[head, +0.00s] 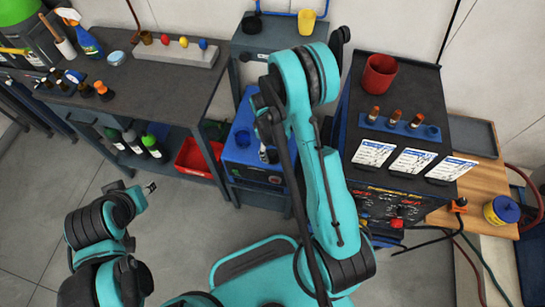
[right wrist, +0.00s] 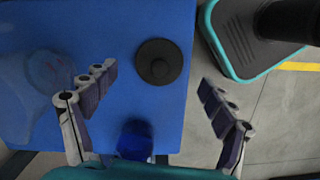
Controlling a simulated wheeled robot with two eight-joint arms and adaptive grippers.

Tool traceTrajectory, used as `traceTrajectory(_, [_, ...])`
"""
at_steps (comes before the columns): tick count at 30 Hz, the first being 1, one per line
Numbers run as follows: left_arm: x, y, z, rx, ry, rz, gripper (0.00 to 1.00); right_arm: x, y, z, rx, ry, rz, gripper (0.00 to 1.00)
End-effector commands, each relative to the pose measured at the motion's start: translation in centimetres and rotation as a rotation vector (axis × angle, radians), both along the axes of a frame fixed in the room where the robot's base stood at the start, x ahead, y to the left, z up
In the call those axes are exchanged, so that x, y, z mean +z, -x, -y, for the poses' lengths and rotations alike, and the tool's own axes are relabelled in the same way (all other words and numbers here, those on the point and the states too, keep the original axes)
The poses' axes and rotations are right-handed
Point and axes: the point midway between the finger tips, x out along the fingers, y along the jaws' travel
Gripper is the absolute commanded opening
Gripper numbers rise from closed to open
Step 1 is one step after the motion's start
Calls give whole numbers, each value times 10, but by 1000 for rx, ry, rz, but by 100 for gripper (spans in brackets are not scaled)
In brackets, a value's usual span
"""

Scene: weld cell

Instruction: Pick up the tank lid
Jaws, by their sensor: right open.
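The tank lid, a round black disc with a small knob (right wrist: 159,61), lies on the flat blue top of a unit (right wrist: 60,130) in the right wrist view. My right gripper (right wrist: 157,78) is open and empty, with its two fingers spread to either side of the lid in the picture. The height of the fingers above the lid is hard to tell. In the head view my right arm partly covers the blue unit (head: 240,150), and I cannot make out the lid there. My left gripper (head: 149,188) is at lower left, away from the unit, its fingers too small to read.
A dark blue round part (right wrist: 135,140) sits near the gripper base in the right wrist view. The welder cart (head: 408,108) with a red cup (head: 379,74) stands right of the blue unit. A workbench (head: 150,95) and a red bin (head: 196,158) are at left. Floor at lower left is clear.

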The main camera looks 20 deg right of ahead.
Motion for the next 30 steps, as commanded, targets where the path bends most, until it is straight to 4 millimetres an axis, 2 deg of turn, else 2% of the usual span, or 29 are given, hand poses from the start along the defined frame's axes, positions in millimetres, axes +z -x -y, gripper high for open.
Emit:
traceTrajectory(1, [-8, 0, 0, 0, 0, 0, 40, -12, 0, 0, 0, 0, 0, 84])
traceTrajectory(6, [-18, 0, 0, 0, 0, 0, 40, -36, 2, 2, -1, 0, 0, 84])
traceTrajectory(13, [-17, 0, 0, 0, 0, 0, 40, -37, 3, 2, -1, 0, 0, 84])
traceTrajectory(14, [-17, 0, 0, 0, 0, 0, 40, -37, 3, 2, -1, 0, 0, 81])
traceTrajectory(19, [-17, 0, 0, 0, 0, 0, 40, -37, 3, 2, -1, -1, 1, 36])
traceTrajectory(25, [-17, 0, 0, 0, 0, 0, 40, -38, 3, 2, -1, 0, 0, 28])
traceTrajectory(30, [-17, 0, 0, 0, 0, 0, 40, -38, 3, 2, -1, -1, 1, 26])
